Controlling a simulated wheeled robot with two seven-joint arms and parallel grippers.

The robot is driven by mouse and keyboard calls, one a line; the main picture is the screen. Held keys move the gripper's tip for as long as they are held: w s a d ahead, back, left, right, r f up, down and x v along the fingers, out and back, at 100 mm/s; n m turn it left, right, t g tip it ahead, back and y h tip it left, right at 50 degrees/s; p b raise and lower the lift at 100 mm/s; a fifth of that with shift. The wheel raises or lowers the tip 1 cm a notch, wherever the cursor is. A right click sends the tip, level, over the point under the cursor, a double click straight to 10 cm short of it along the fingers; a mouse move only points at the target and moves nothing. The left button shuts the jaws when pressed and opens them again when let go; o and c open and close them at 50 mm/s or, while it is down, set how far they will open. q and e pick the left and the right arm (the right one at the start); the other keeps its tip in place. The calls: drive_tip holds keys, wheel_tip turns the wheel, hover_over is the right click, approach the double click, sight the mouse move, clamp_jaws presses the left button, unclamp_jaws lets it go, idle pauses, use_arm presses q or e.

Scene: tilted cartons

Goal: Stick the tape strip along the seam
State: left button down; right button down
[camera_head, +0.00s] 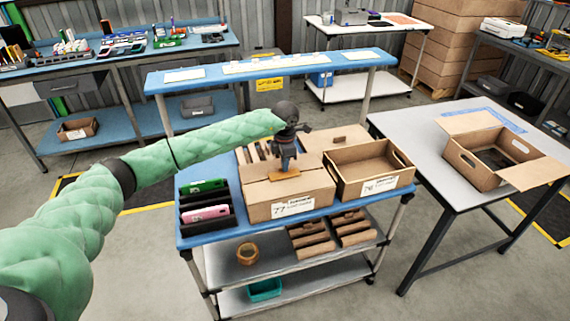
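A closed carton (290,197) labelled 77 stands on the blue-topped workbench, tilted slightly in the picture. A short orange-brown tape strip (285,175) lies at the middle of its top, about where the seam is. My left gripper (286,168) points down over the strip, at or very near it. Its fingertips are too small to show whether they are open or shut, or whether they touch the strip. The seam itself is hard to make out. My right gripper is not in view.
An open, empty carton (368,168) labelled 76 stands right beside it. A black rack (205,205) with green and pink items stands at the left. A tape roll (248,253) lies on the shelf below. Another open carton (492,160) is on the grey table (440,190).

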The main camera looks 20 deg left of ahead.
use_arm(q)
drive_tip(key=shift+f, duration=0.25)
idle(0.6)
drive_tip(key=c, duration=1.6)
unclamp_jaws()
